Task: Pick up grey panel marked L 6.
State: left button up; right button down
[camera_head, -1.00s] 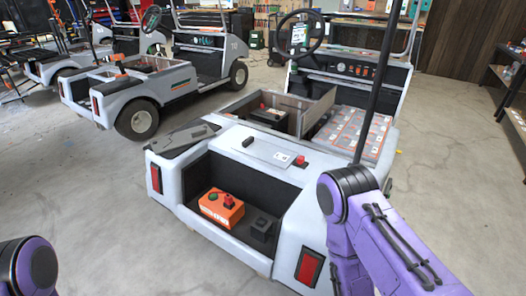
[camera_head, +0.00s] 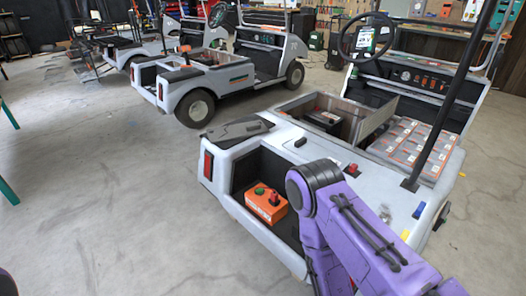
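No marking L 6 can be read in view, so I cannot tell which panel bears it. A flat light grey panel (camera_head: 318,150) lies on the rear deck of the nearest cart (camera_head: 225,172), partly behind my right arm. A darker grey panel (camera_head: 237,132) lies on the cart's rear left corner. My purple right arm comes in from the bottom right and covers part of the cart's rear. Its gripper is out of view. Only a sliver of my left arm shows at the bottom left edge, and its gripper is out of view.
An orange box (camera_head: 266,204) with a red and a green button sits in the cart's open rear bay. A red knob (camera_head: 352,170) stands on the deck. Other carts (camera_head: 190,80) stand behind left. Green legs (camera_head: 8,192) show at the left edge. The left floor is clear.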

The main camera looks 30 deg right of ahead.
aim_at(309, 150)
jog(key=u, duration=0.45)
jog(key=i, duration=2.95)
jog(key=z, duration=3.65)
